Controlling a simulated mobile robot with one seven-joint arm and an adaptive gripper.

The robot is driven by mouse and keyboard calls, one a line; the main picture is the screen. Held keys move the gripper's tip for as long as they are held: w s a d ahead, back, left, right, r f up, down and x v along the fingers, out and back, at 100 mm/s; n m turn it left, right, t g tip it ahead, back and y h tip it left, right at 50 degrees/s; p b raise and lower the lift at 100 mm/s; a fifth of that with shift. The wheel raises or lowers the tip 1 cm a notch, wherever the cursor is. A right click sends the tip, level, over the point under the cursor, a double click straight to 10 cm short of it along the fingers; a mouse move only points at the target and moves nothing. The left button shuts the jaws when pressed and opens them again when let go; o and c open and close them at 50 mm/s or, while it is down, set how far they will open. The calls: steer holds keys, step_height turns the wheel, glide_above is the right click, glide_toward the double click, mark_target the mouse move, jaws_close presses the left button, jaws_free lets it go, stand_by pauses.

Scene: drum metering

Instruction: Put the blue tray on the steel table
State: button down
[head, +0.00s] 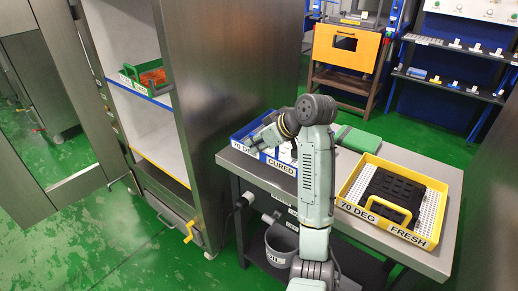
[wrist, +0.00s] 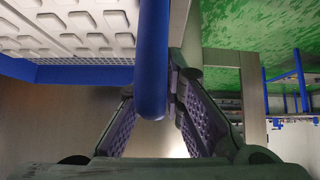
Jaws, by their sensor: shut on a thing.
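The blue tray (head: 262,158), with a white perforated inside and a "70 DEG CURED" label, is at the left end of the steel table (head: 420,162). I cannot tell whether it rests on the top or hangs just above it. In the wrist view the tray's blue wall (wrist: 85,75) and white floor are at upper left. My gripper (wrist: 153,92) is shut on the tray's blue handle (wrist: 152,50), which runs between the two fingers. In the head view my arm hides part of the tray and most of the gripper.
A yellow tray (head: 432,212) labelled "70 DEG FRESH" holds a black block on the table's right. A green flat item (head: 358,139) lies behind my arm. An open steel cabinet (head: 215,90) stands close on the left, with a green bin (head: 146,77) inside. A grey bucket (head: 282,243) is below.

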steer(key=shift+w+d, duration=0.25)
steer(key=shift+w, duration=0.1)
steer(key=shift+w+d+f, duration=0.1)
steer(key=shift+w+f, duration=0.05)
steer(key=shift+f, duration=0.1)
steer(key=shift+f+p, duration=0.6)
steer(key=shift+f, duration=1.05)
steer(key=c, duration=1.7)
jaws_free()
steer(key=shift+r, duration=0.2)
steer(key=b+v, duration=0.1)
steer(key=v, duration=1.1)
steer(key=shift+f, duration=0.1)
